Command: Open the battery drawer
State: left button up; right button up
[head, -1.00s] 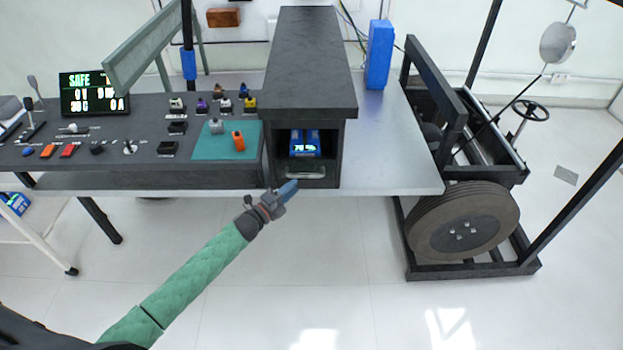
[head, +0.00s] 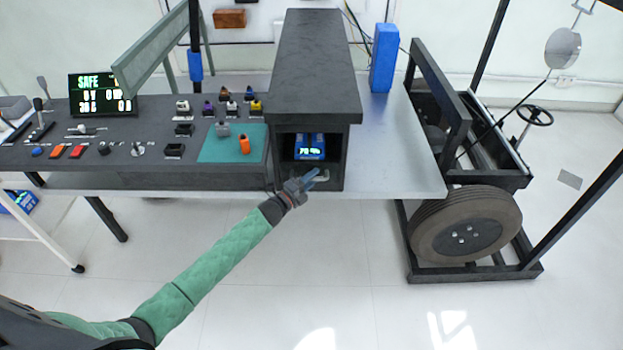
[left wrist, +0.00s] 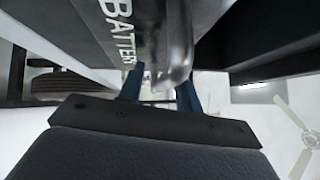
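The battery drawer (head: 337,172) is a dark front low in the black cabinet, and it looks closed. Its silvery handle (head: 323,179) is partly hidden by my left gripper (head: 308,179). In the left wrist view the drawer front (left wrist: 108,28) carries partly visible lettering that reads "BATTER". The rounded metal handle (left wrist: 176,50) lies between the two blue fingers of my left gripper (left wrist: 160,90). The fingers stand apart on either side of it, and I see no clear grip on it. My right gripper is out of view.
A blue battery (head: 310,147) with a lit display sits in the opening above the drawer. A control panel (head: 110,152) with switches and a teal mat (head: 218,152) is to the left. A wheeled chassis frame (head: 467,232) stands right. The floor in front is clear.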

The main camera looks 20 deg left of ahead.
pick_arm(q)
grip_shut()
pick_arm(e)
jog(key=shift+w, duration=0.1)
pick_arm(q)
jog(key=shift+s, duration=0.1)
